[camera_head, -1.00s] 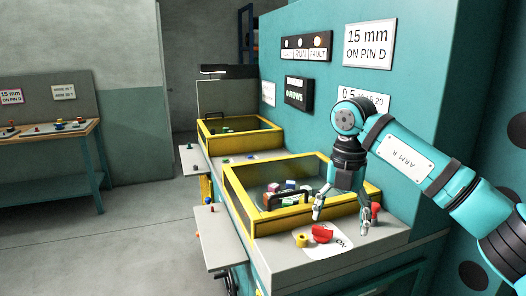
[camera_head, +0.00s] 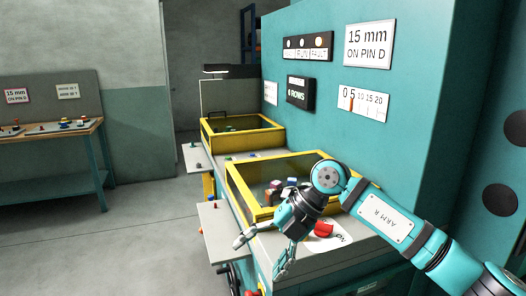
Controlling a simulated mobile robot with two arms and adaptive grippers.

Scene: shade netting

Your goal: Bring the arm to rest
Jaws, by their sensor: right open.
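My right arm (camera_head: 390,222), marked ARM R, comes in from the right edge. My right gripper (camera_head: 260,256) is open and empty. It hangs over the front edge of the machine's grey ledge, its two fingers spread apart and pointing down to the left. A red part (camera_head: 324,230) lies on the white round pad (camera_head: 342,239) beside the gripper; the gripper and wrist hide part of the pad. My left gripper does not show.
A yellow-framed bin (camera_head: 238,195) with several coloured blocks stands behind the gripper; a second yellow-framed bin (camera_head: 262,142) is farther back. A grey side shelf (camera_head: 226,233) juts out at left. A workbench (camera_head: 50,135) stands far left, with open floor between.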

